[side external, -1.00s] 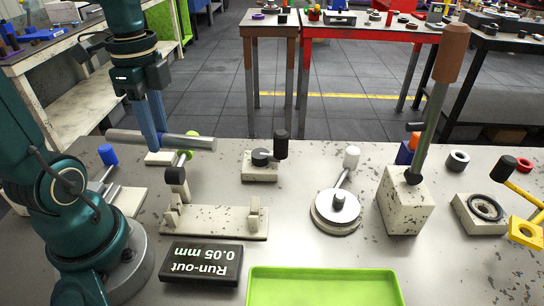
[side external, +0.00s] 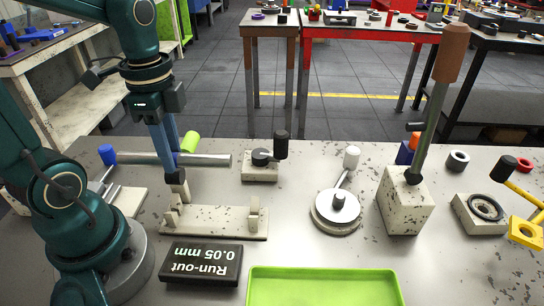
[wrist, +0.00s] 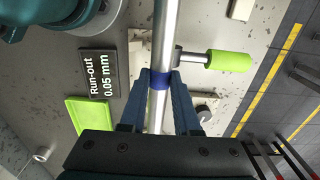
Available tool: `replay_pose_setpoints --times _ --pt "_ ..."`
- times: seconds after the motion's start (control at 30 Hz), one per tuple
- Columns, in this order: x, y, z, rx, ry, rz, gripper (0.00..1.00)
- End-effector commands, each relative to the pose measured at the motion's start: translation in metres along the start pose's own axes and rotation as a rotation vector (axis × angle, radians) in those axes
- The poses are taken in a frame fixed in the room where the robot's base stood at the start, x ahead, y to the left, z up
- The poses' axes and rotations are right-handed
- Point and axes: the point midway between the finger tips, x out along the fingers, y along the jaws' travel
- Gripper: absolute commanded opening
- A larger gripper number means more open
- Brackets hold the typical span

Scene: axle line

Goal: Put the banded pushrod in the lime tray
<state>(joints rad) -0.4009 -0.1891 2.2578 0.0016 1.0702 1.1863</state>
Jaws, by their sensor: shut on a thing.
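The banded pushrod, a long silver rod (side external: 215,160), lies level across my gripper (side external: 168,160) in the side external view. In the wrist view, my gripper (wrist: 160,78) is shut on the rod at its blue band (wrist: 160,80), with a blue finger on each side. In the side external view the fingers hide the band. The lime tray (side external: 320,290) is at the front edge of the table, right of and nearer than the gripper. It shows at the lower left in the wrist view (wrist: 88,132). No rod shows in its visible part.
A pale stand with upright supports (side external: 215,222) is just in front of the rod. A lime-handled lever (side external: 190,141) is close behind it. A black run-out sign (side external: 202,263) lies between my base and the tray. A round gauge (side external: 338,207) and a tall lever block (side external: 405,205) stand right.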

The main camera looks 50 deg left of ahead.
Motion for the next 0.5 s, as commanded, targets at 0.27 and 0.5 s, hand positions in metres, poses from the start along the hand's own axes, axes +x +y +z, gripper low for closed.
replay_pose_setpoints --times 0.27,0.5 --pt "0.025 0.018 -0.037 0.009 -0.002 0.003 0.00" --pt "0.040 0.029 -0.060 0.003 -0.001 0.000 0.00"
